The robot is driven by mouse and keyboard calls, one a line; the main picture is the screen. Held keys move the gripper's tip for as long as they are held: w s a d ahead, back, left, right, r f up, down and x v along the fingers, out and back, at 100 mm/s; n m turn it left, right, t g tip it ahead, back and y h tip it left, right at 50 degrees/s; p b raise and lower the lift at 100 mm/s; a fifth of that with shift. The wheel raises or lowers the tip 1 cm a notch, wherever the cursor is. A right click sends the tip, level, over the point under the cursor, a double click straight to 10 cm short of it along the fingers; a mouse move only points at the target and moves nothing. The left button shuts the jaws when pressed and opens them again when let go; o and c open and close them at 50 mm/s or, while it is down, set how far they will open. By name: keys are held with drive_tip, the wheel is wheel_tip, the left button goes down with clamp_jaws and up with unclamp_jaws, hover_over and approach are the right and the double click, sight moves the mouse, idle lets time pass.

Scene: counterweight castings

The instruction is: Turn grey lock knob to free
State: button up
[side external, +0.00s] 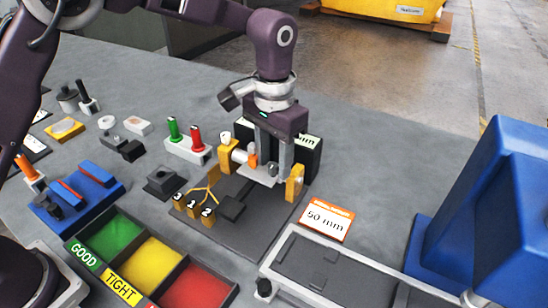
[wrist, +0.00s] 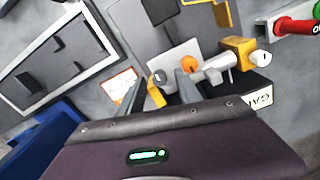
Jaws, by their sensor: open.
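The gauge fixture has two yellow end blocks, the left one (side external: 225,153) and the right one (side external: 295,182), with a pale cylinder (side external: 240,156) and an orange knob (side external: 253,161) between them. The grey lock knob (side external: 272,168) sits right of the orange knob, partly hidden by my fingers. In the wrist view the grey knob (wrist: 160,75) shows on a light plate, left of the orange knob (wrist: 190,63). My gripper (side external: 267,174) points down over the fixture, with its open fingers close around the grey knob. Whether they touch it is unclear.
A 50 mm card (side external: 327,221) lies right of the fixture, and a tagged yellow hook rack (side external: 197,203) stands in front. A bin with green, yellow and red compartments (side external: 150,262) lies front left. A blue machine (side external: 490,215) stands at right. Green and red handles (side external: 185,138) are left.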

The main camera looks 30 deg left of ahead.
sight(274, 165)
wheel_tip(274, 165, up, 7)
drive_tip(key=shift+r, duration=0.1)
idle(0.4)
